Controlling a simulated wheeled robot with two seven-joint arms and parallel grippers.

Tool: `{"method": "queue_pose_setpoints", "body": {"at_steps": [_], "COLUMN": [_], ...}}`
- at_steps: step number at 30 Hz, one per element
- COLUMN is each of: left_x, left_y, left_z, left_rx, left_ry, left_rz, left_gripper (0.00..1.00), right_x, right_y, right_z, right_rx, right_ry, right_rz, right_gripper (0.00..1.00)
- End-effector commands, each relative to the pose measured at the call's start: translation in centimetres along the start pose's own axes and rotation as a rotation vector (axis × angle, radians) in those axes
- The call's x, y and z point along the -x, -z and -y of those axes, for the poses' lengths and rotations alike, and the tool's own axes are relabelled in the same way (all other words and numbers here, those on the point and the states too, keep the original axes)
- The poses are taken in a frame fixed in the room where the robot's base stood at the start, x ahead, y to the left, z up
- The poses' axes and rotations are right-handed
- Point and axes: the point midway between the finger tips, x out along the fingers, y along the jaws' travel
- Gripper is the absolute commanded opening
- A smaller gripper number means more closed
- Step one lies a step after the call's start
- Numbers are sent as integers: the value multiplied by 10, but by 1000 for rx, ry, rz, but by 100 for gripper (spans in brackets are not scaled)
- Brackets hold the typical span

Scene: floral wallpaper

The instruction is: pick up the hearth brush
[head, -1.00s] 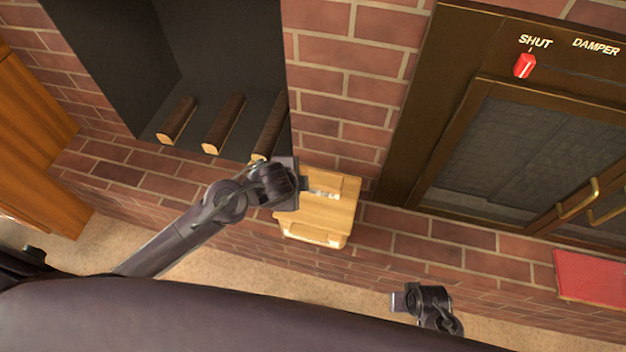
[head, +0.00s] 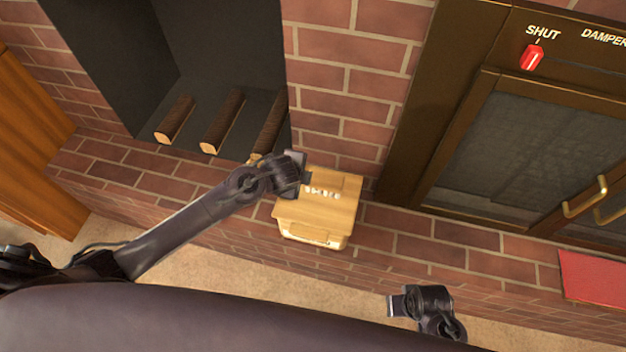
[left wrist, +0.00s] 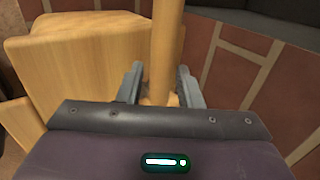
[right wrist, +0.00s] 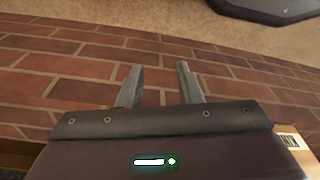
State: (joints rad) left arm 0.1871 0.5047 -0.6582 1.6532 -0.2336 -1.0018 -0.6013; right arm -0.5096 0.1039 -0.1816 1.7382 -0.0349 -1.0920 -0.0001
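A pale wooden shaft (left wrist: 166,45), which looks like the hearth brush's handle, stands upright in the left wrist view. Its lower part shows between the fingers of my left gripper (left wrist: 160,80). The fingers are spread, and I cannot tell whether they touch the shaft. The brush head is hidden. In the head view my left gripper (head: 304,178) is at the top left of a pale wooden box, and I cannot make out the brush there. My right gripper (right wrist: 158,80) is open and empty, low in the head view (head: 398,304).
The wooden box (head: 318,216) stands against the brick wall, and also fills the left of the left wrist view (left wrist: 75,60). Logs (head: 222,125) lie in the dark recess. A glass-doored fireplace (head: 500,150) and a red object (head: 595,277) are at right.

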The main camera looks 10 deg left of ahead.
Motion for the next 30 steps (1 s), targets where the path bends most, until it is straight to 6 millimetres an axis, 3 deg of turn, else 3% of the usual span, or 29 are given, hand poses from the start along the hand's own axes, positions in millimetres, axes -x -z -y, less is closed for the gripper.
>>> {"method": "queue_pose_setpoints", "body": {"at_steps": [6,13,26,30], "left_x": [0,0,6,20], "left_y": [0,0,1,1], "left_z": [0,0,4,14], "left_rx": [0,0,1,3], "left_ry": [0,0,1,3], "left_rz": [-1,-1,-2,-3], "left_gripper": [31,1,0,0], "right_x": [1,1,1,-16], "right_y": [0,0,0,-5], "right_z": [0,0,0,-4], "right_rx": [1,1,0,-8], "right_ry": [0,0,0,-6], "right_rz": [1,1,-6,-4], "right_gripper": [32,32,32,32]}}
